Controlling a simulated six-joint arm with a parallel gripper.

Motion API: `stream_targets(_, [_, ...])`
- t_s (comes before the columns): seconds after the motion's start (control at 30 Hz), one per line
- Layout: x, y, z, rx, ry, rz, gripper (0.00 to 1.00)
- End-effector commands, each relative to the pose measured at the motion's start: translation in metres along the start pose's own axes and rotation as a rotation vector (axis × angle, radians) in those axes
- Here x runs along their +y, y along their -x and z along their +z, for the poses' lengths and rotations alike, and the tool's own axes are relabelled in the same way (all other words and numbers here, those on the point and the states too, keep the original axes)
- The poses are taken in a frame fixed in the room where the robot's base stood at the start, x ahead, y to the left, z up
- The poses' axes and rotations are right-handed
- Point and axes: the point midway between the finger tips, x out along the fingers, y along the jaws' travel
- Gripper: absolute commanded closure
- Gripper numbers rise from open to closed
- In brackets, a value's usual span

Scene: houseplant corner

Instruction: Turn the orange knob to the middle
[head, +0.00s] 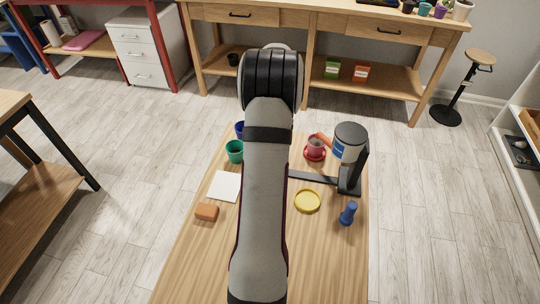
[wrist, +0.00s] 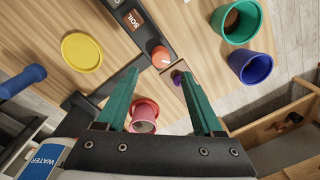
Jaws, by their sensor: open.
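The orange knob (wrist: 160,56) is at the end of a black bar in the wrist view, with a pale mark on its face. An orange SOIL label (wrist: 134,19) is farther along the bar. My gripper (wrist: 160,65) has its two green fingers apart, one to each side of the knob in the picture. The gap between them looks empty, and I cannot tell how far the tips are from the knob. In the head view my arm hides the gripper and the knob. Part of the black bar (head: 313,177) shows right of the arm.
A red pot (wrist: 145,113) appears between my fingers. A WATER container (head: 349,140) stands on the table's right. A yellow saucer (head: 308,200), blue dumbbell-shaped object (head: 348,213), green pot (head: 234,151), blue pot (wrist: 250,66), white sheet (head: 224,186) and orange-brown block (head: 206,211) are around.

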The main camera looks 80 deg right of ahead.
Motion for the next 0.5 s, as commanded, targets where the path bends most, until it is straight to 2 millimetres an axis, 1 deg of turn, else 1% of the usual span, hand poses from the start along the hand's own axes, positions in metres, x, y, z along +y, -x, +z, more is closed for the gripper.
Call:
stream_targets(0.03, [0.001, -0.014, 0.001, -0.002, 0.001, 0.003, 0.32])
stream_targets(0.1, [0.001, -0.032, 0.001, -0.003, 0.000, 0.003, 0.32])
stream_targets(0.2, [0.000, -0.049, 0.001, -0.001, 0.001, 0.002, 0.32])
stream_targets(0.33, [0.000, -0.062, 0.001, 0.000, 0.001, 0.000, 0.32])
stream_targets(0.5, [0.000, -0.066, 0.000, 0.001, 0.001, -0.001, 0.32])
